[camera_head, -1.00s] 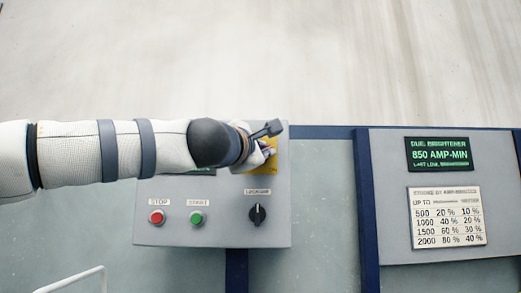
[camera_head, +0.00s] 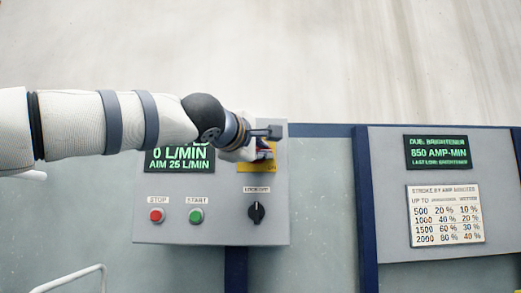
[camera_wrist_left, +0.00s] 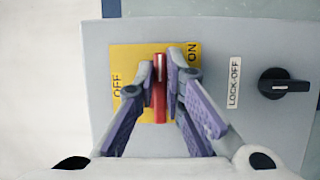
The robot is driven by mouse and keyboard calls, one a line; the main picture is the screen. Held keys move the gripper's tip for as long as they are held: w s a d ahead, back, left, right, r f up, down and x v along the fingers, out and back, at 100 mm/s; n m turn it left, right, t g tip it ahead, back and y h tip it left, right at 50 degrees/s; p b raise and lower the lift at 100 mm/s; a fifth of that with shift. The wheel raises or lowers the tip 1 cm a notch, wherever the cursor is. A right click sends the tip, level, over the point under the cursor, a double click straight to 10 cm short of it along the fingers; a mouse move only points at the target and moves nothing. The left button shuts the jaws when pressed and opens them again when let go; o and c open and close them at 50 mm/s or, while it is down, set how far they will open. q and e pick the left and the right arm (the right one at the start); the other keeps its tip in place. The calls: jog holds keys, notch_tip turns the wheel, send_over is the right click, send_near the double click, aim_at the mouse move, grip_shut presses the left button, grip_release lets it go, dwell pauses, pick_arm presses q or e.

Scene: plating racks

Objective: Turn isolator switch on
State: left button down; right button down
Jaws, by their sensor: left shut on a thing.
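The isolator switch has a red handle (camera_wrist_left: 159,88) on a yellow plate (camera_wrist_left: 130,57), marked OFF on the left and ON on the right in the left wrist view. There the handle stands upright in the picture, between the two marks. My left gripper (camera_wrist_left: 162,72) is shut on the handle, with one purple-grey finger on each side. In the head view my left gripper (camera_head: 262,147) reaches in from the left and covers part of the yellow plate (camera_head: 262,165). My right gripper is not in view.
The grey control box (camera_head: 150,232) carries a red STOP button (camera_head: 157,216), a green START button (camera_head: 196,216) and a black lock-off knob (camera_head: 256,212) below the switch. Its display (camera_head: 178,158) reads 0 L/MIN. A second panel (camera_head: 385,170) stands at the right.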

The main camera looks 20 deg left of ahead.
pick_arm(q)
jog(key=c, duration=1.7)
grip_release()
jog(key=s, duration=0.4)
jog(key=s+a, duration=0.1)
jog(key=s, duration=0.7)
jog(key=shift+a, duration=0.15)
